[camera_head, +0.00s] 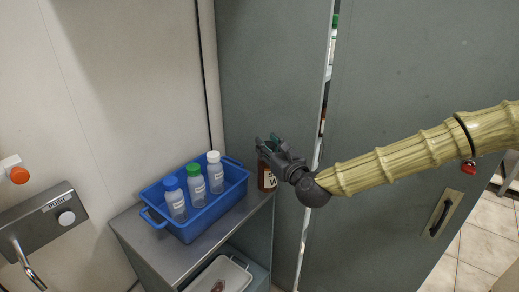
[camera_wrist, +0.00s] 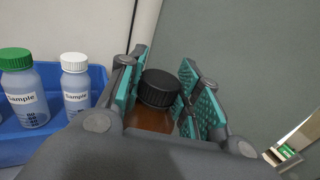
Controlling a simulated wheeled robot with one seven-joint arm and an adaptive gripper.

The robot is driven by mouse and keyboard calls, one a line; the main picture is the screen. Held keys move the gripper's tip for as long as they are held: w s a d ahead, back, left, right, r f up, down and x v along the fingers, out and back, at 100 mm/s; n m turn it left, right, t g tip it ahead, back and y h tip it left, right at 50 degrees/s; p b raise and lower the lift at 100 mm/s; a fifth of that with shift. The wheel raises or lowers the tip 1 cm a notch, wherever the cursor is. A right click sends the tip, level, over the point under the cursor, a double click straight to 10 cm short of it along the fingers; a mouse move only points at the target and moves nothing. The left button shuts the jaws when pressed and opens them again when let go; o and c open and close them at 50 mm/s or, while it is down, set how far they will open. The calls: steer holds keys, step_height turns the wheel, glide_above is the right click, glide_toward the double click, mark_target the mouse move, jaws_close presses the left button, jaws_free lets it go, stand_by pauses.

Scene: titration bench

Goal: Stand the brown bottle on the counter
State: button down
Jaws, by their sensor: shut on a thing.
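The brown bottle (camera_head: 267,177) has a white label and hangs upright in my gripper (camera_head: 272,146). In the wrist view its black cap (camera_wrist: 160,88) and brown shoulder show between the teal finger pads of my gripper (camera_wrist: 164,92). My gripper is shut on the bottle. The counter (camera_head: 190,257) is a grey top at the lower middle of the head view. The bottle is at the right edge of the counter; I cannot tell whether its base is over the top or beyond the edge.
A blue tray (camera_head: 183,233) on the counter holds a blue-capped bottle (camera_head: 174,204), a green-capped bottle (camera_head: 196,189) and a white-capped bottle (camera_head: 215,177). Tall grey cabinet doors (camera_head: 400,80) stand behind my arm, with a narrow gap between them. A bare strip of counter runs in front of the tray.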

steer(key=shift+w+a+f+p, duration=0.35)
steer(key=shift+w+a+f, duration=0.3)
steer(key=shift+w+f, duration=0.3)
steer(key=shift+w+a+f+p, duration=0.35)
steer(key=shift+w+a+f, duration=0.25)
steer(key=shift+w+f, duration=0.3)
steer(key=shift+s, duration=0.1)
steer(key=shift+f, duration=0.2)
steer(key=c, duration=1)
jaws_free()
